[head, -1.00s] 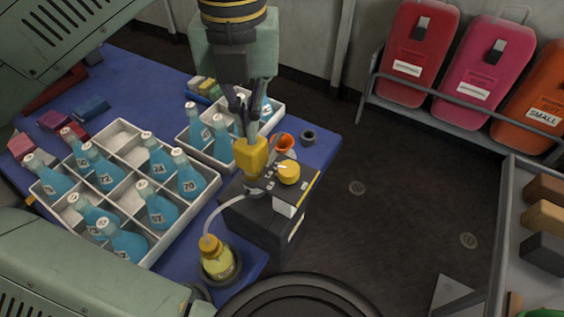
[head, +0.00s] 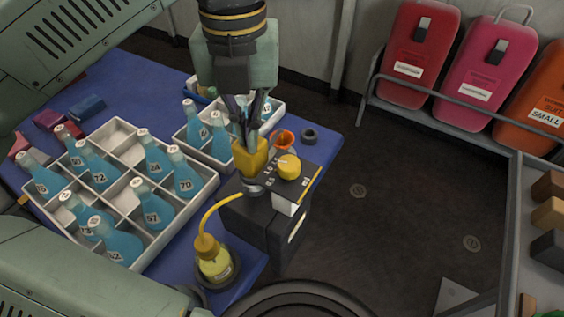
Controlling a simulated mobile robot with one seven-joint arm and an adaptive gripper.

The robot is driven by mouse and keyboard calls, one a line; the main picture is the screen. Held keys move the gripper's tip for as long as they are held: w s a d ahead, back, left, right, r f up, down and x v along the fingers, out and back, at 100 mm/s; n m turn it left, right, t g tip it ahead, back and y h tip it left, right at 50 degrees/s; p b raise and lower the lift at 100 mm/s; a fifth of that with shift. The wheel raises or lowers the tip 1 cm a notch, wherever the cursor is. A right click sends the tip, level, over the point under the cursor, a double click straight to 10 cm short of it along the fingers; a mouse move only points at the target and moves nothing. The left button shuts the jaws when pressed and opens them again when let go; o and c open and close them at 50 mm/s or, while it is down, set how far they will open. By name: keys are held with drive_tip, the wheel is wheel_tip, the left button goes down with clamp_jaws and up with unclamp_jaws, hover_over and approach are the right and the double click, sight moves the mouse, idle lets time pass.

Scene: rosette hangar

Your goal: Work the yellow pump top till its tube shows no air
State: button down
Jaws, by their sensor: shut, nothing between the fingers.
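The yellow pump top (head: 250,157) stands at the left end of a dark box (head: 262,222) on the blue table's near right corner. My gripper (head: 243,138) is shut and empty, its fingertips at the upper end of the pump top, seemingly touching it. The tube (head: 216,211) arcs from the box beside the pump top down to a small bottle of yellow liquid (head: 215,264). The tube looks yellow along its whole visible length, with no clear gap in the colour. The fingertips partly hide the upper end of the pump top.
A round yellow knob (head: 289,167) sits on the box beside the pump top. An orange funnel (head: 284,138) and a dark ring (head: 309,135) lie behind it. White divided crates (head: 196,214) with several blue bottles stand left. Red, pink and orange cases (head: 417,55) stand on a rack.

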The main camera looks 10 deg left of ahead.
drive_tip(key=shift+f, duration=0.35)
wheel_tip(320, 180, up, 11)
drive_tip(key=p, duration=0.7)
drive_tip(key=shift+f, duration=0.2)
idle(0.5)
drive_tip(key=c, duration=2.3)
unclamp_jaws()
